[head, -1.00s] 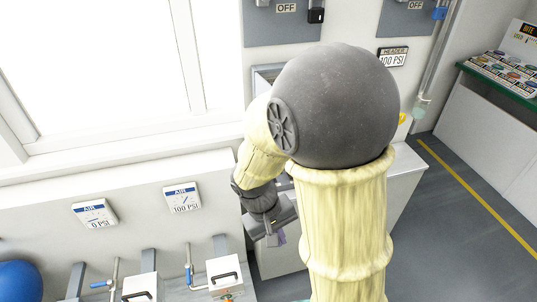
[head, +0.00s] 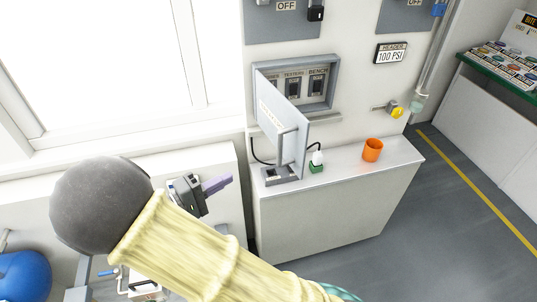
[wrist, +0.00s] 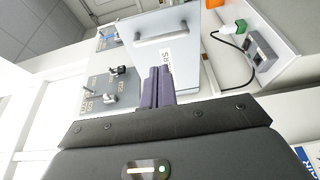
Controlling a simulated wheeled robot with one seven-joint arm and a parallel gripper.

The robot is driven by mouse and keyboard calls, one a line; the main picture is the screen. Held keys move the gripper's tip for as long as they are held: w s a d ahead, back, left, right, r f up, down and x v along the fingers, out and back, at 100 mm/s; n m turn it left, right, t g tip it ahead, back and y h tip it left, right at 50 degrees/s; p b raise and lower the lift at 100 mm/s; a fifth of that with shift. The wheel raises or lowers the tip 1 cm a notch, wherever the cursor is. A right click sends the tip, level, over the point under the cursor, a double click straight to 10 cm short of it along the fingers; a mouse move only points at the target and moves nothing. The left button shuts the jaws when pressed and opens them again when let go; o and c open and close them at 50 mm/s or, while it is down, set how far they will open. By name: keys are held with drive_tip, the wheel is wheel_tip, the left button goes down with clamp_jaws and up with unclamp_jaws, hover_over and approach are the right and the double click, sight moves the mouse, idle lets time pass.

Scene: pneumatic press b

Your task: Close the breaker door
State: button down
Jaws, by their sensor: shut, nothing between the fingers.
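The breaker door (head: 282,124) is a light grey panel with a bar handle, hinged at the left of the breaker box (head: 333,82). It stands open, swung out from the wall, and the breakers inside show. In the wrist view the door (wrist: 178,22) lies ahead, with its handle (wrist: 160,38) and a label facing me. My gripper (head: 219,184) is shut and empty, to the left of the door and lower, apart from it. In the wrist view its purple fingers (wrist: 158,87) are together and overlap the door's lower part in the picture.
Below the door, a white counter (head: 385,158) holds a grey socket block (head: 281,175), a green item with a white plug (head: 316,163) and an orange cup (head: 372,150). A black cable runs behind the door. A yellow valve handle (head: 397,113) is on the wall at right.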

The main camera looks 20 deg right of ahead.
drive_tip(key=p+x, duration=0.5)
drive_tip(key=x, duration=0.9)
